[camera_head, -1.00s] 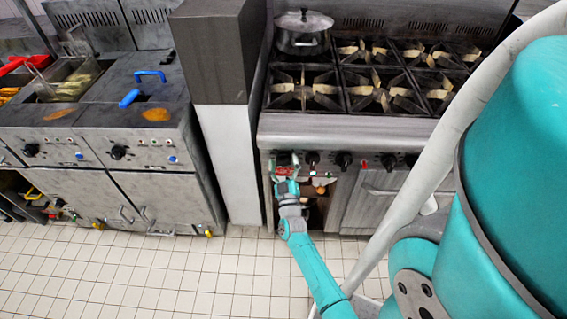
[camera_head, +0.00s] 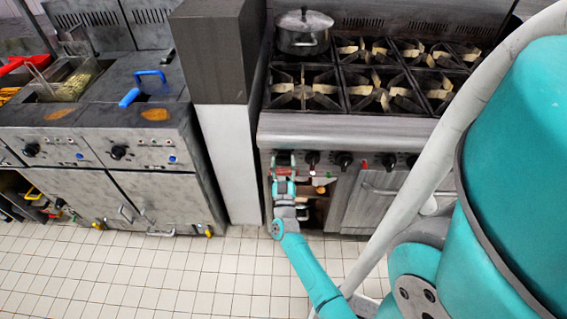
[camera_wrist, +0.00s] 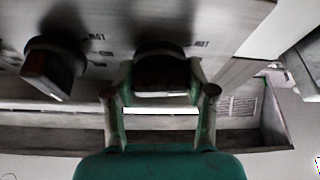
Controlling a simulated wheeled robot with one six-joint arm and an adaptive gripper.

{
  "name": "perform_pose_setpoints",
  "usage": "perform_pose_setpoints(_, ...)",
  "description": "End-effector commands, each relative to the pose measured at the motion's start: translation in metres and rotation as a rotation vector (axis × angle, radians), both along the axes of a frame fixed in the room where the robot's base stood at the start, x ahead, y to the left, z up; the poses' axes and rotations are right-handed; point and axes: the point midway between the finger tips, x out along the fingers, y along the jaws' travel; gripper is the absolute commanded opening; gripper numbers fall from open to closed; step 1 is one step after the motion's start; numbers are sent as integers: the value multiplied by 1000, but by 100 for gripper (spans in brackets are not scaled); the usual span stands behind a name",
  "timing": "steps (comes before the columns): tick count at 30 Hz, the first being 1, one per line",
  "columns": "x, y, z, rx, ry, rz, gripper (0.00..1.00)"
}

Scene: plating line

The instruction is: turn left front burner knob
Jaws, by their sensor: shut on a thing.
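The left front burner knob (camera_wrist: 160,75) is dark and sits between the two fingers of my gripper (camera_wrist: 160,95) in the wrist view. My gripper is shut on it, one finger on each side. In the head view my gripper (camera_head: 284,172) is at the leftmost knob (camera_head: 283,158) on the stove's front panel, and the fingers partly cover the knob. The stove (camera_head: 350,128) has several black burners with pale grates. The front left burner (camera_head: 303,92) is bare, and no flame shows on it.
Another dark knob (camera_wrist: 52,68) is close by in the wrist view. A lidded metal pot (camera_head: 304,33) stands on the back left burner. A grey pillar (camera_head: 225,150) is just left of the stove, with a fryer unit (camera_head: 90,130) beyond it. The tiled floor (camera_head: 130,275) in front is clear.

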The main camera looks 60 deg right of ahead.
Motion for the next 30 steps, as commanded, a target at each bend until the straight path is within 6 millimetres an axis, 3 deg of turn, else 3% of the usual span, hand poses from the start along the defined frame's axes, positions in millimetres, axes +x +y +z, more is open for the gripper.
perform_pose_setpoints(30,2,0,2,369,-897,2,20)
